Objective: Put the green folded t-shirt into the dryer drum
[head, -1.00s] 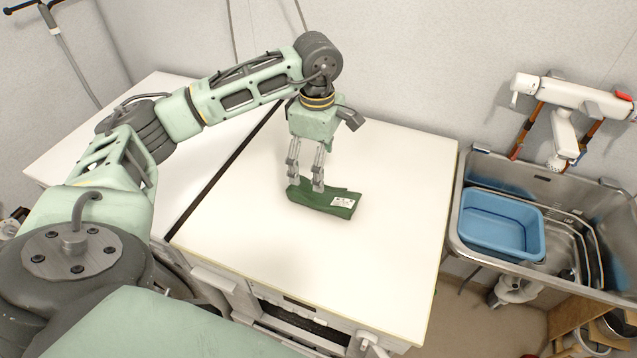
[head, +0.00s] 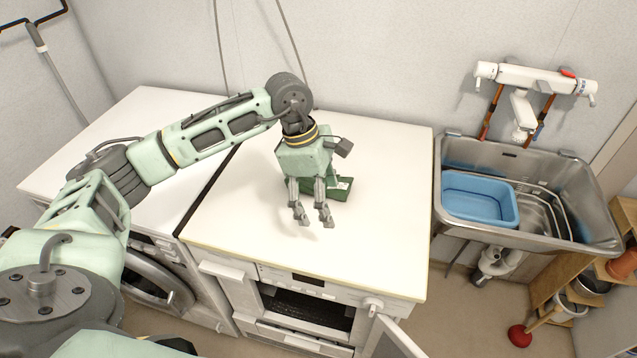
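The green folded t-shirt (head: 341,189) lies on the white top of the right-hand appliance, partly hidden behind my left gripper (head: 313,219). A small white label shows on it. My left gripper points downward in front of the shirt, its two fingers apart with nothing between them. It appears to be above the top, clear of the shirt. Below, the front of the right-hand appliance has a dark opening (head: 308,309), with a door (head: 393,338) swung open at its right. I cannot see the drum clearly inside. My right gripper is not in view.
A washing machine with a round door (head: 158,281) stands at the left. A steel sink (head: 577,195) with a blue tub (head: 480,200) is at the right, below a white tap (head: 533,80). A red plunger (head: 519,336) stands on the floor. The appliance top (head: 390,215) is otherwise clear.

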